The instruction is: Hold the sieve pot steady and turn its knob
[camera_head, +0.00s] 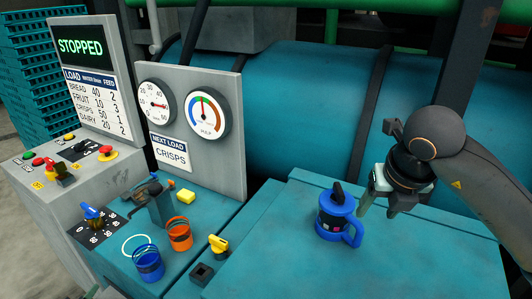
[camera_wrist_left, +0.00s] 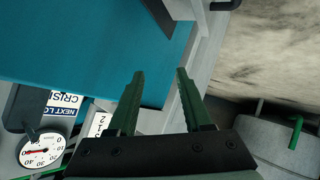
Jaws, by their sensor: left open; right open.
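The sieve pot (camera_head: 330,222) is a dark pot with blue bands and a blue side handle. It stands upright on the teal bench top, right of centre in the head view. Its black knob (camera_head: 338,193) sticks up from the blue lid. My right gripper (camera_head: 377,210) points down just right of the pot, open and apart from the knob. My left gripper (camera_wrist_left: 160,80) shows in the left wrist view with two green fingers spread and nothing between them. The pot is not in that view.
The teal bench top (camera_head: 430,255) is clear in front and right of the pot.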

